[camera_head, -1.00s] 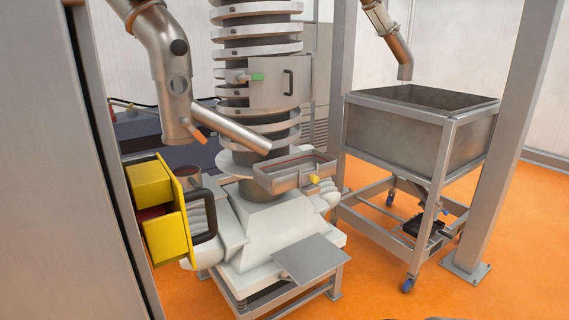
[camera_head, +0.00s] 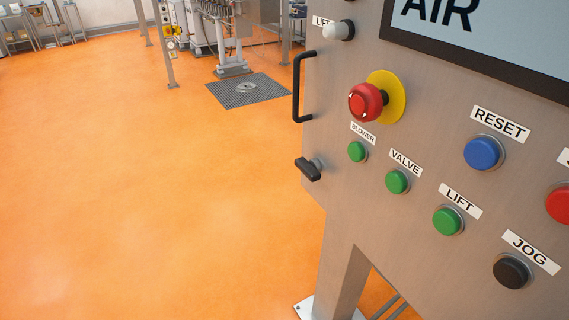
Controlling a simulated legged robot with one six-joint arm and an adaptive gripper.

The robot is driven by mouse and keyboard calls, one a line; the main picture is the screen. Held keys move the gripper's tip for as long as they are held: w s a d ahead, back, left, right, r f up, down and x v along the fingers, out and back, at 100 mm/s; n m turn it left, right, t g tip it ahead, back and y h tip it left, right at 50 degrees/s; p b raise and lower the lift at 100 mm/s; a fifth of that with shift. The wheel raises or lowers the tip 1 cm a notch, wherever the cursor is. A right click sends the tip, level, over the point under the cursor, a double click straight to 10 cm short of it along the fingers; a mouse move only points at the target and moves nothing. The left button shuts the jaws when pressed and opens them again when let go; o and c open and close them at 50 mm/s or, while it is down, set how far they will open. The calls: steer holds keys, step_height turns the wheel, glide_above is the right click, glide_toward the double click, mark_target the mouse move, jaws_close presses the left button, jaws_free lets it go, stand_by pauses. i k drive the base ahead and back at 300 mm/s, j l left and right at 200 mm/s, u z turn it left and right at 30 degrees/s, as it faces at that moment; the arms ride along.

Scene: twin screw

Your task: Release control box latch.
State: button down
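The control box (camera_head: 345,205) is a grey metal panel filling the right side of the view, close to me. A black latch knob (camera_head: 309,168) sits at its left edge, low down. A black bar handle (camera_head: 298,88) stands above the latch on the same edge. Whether the latch is engaged cannot be told. My gripper is not in view.
The panel carries a red emergency stop (camera_head: 366,102), green buttons (camera_head: 447,221), a blue reset button (camera_head: 482,153), a black jog button (camera_head: 511,271) and a screen (camera_head: 490,35). The orange floor (camera_head: 150,190) to the left is clear. Machinery (camera_head: 225,40) stands far back.

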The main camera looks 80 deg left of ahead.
mark_target(311, 169)
steer(key=u, duration=2.85)
